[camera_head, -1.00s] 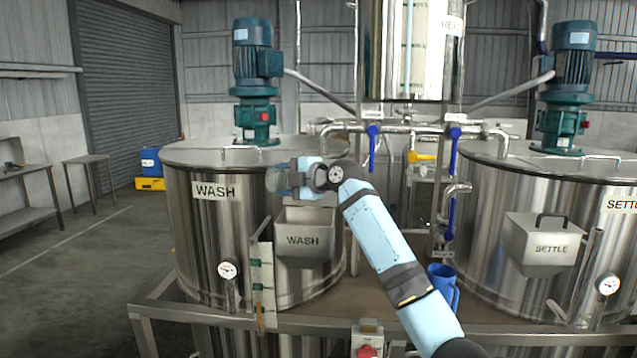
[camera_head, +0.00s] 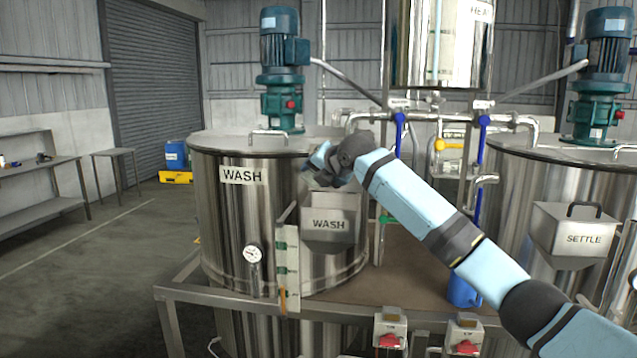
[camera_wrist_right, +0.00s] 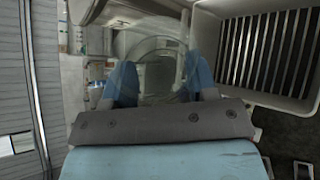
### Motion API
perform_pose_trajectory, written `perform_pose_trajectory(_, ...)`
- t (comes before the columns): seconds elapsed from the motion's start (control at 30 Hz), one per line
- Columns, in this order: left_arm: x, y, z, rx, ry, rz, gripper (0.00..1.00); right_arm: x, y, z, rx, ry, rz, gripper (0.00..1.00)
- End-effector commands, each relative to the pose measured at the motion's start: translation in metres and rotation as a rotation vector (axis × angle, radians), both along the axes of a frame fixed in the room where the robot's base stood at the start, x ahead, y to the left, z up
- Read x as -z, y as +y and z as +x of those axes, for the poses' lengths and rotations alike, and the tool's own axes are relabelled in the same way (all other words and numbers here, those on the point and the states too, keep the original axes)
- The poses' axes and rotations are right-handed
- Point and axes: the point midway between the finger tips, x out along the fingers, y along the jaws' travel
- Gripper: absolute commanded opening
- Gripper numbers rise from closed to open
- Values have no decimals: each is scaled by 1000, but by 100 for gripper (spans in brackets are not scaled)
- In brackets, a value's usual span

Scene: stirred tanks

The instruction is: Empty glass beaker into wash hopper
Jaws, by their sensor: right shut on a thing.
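The wash hopper (camera_head: 327,240) is a grey metal funnel box labelled WASH, fixed to the front of the wash tank (camera_head: 230,210). In the right wrist view a hopper with a slatted grate (camera_wrist_right: 238,50) is at the upper right. My right gripper (camera_head: 318,165) is just above and behind the wash hopper in the head view. In the wrist view my right gripper's (camera_wrist_right: 160,82) blue fingers are shut on the clear glass beaker (camera_wrist_right: 158,45). The beaker is hard to make out in the head view, and its contents cannot be told. My left gripper is not in view.
The settle tank (camera_head: 515,190) with its own settle hopper (camera_head: 572,235) stands at the right. A blue jug (camera_head: 462,290) is on the deck, partly behind my right arm. Pipes with blue valve handles (camera_head: 399,135) run behind the arm. Red-button boxes (camera_head: 389,342) are at the front edge.

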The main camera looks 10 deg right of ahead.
Motion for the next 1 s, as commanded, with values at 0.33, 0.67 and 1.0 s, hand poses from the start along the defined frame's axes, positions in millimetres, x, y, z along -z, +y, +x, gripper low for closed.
perform_pose_trajectory(0.33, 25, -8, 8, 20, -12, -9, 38, -3, -1, 0, 0, -73, -279, 26)
perform_pose_trajectory(0.67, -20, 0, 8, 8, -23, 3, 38, -12, -7, 1, -1, -119, -473, 26)
perform_pose_trajectory(1.0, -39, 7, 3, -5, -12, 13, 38, -13, -11, 3, -1, -166, -655, 26)
